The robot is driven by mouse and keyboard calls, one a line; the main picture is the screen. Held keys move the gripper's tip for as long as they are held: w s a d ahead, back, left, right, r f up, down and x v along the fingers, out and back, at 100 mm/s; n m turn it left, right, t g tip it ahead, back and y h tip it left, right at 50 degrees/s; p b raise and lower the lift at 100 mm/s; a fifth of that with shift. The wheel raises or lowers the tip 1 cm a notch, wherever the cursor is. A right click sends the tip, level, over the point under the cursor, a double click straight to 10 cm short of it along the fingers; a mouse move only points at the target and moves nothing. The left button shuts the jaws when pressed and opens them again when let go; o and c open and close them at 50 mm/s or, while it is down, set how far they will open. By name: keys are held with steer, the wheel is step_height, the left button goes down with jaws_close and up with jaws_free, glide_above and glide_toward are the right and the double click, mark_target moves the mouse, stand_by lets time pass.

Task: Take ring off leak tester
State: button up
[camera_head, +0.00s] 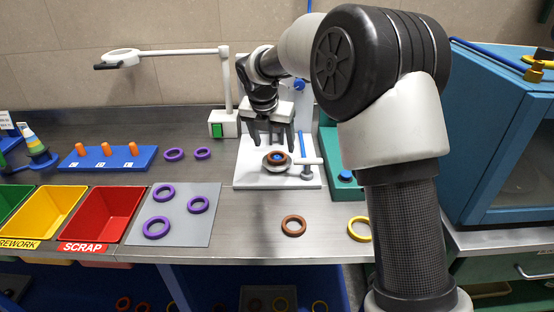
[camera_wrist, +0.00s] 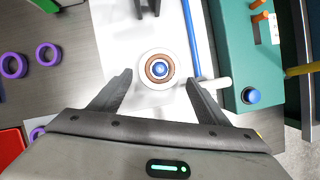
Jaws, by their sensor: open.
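The leak tester (camera_head: 247,171) is a white base plate with a round seat and a blue centre, standing at the middle back of the bench. A brown ring (camera_head: 271,160) lies on its seat around the blue centre. In the wrist view the ring (camera_wrist: 149,69) circles the blue knob on a pale disc. My gripper (camera_head: 269,143) is open and empty, pointing down above the tester. In the wrist view its two fingers (camera_wrist: 159,78) stand apart on either side of the ring, not visibly touching it.
A white side fitting (camera_head: 307,161) with a blue pipe stands right of the seat. Another brown ring (camera_head: 293,226) and a yellow ring (camera_head: 359,229) lie in front. Purple rings lie on a grey mat (camera_head: 192,233), beside the red scrap bin (camera_head: 105,212). A green device (camera_wrist: 228,62) stands to the right.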

mark_target(277, 156)
steer(key=x, duration=0.5)
steer(key=shift+w+f+b, duration=0.1)
steer(key=shift+f+b, duration=0.2)
steer(key=shift+b, duration=0.05)
steer(key=c, duration=1.2)
